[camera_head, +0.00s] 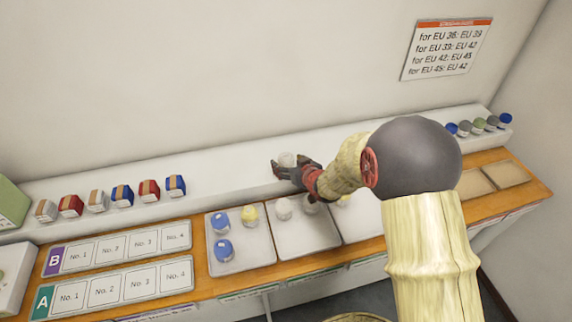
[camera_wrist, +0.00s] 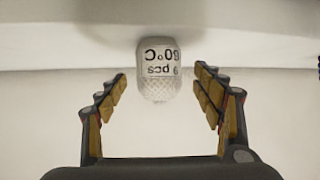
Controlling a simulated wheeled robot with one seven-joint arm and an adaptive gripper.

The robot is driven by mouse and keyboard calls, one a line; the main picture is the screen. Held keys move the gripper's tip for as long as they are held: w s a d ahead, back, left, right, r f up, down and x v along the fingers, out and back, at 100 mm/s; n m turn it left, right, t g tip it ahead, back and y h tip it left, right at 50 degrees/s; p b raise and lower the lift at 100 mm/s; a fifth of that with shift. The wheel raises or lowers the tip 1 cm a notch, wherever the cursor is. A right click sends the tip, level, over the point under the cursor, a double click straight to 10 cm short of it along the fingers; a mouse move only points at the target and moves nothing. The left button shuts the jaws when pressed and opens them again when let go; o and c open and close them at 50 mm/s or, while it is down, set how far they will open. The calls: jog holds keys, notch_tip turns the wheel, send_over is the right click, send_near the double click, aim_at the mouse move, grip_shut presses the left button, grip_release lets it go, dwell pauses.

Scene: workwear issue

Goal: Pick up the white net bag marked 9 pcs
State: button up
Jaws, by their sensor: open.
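The white net bag (camera_wrist: 157,72) is between and just beyond my fingers in the wrist view. Its label reads "9 pcs" and "60°C" and appears upside down there. In the head view the white bag (camera_head: 287,159) is on the white ledge at the back, by my fingertips. My gripper (camera_wrist: 160,88) is open, with one finger on each side of the bag and visible gaps to it. In the head view my gripper (camera_head: 285,168) is at the ledge, and my arm covers part of the trays behind it.
Several banded folded items (camera_head: 122,195) stand on the ledge (camera_head: 225,172) at left, and several rolled items (camera_head: 479,125) at right. Label boards (camera_head: 120,246) lie at left. A sign (camera_head: 446,49) hangs on the wall.

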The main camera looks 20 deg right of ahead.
jog(key=shift+x, duration=1.3)
jog(key=c, duration=0.3)
jog(key=c, duration=1)
jog(key=shift+r, duration=0.1)
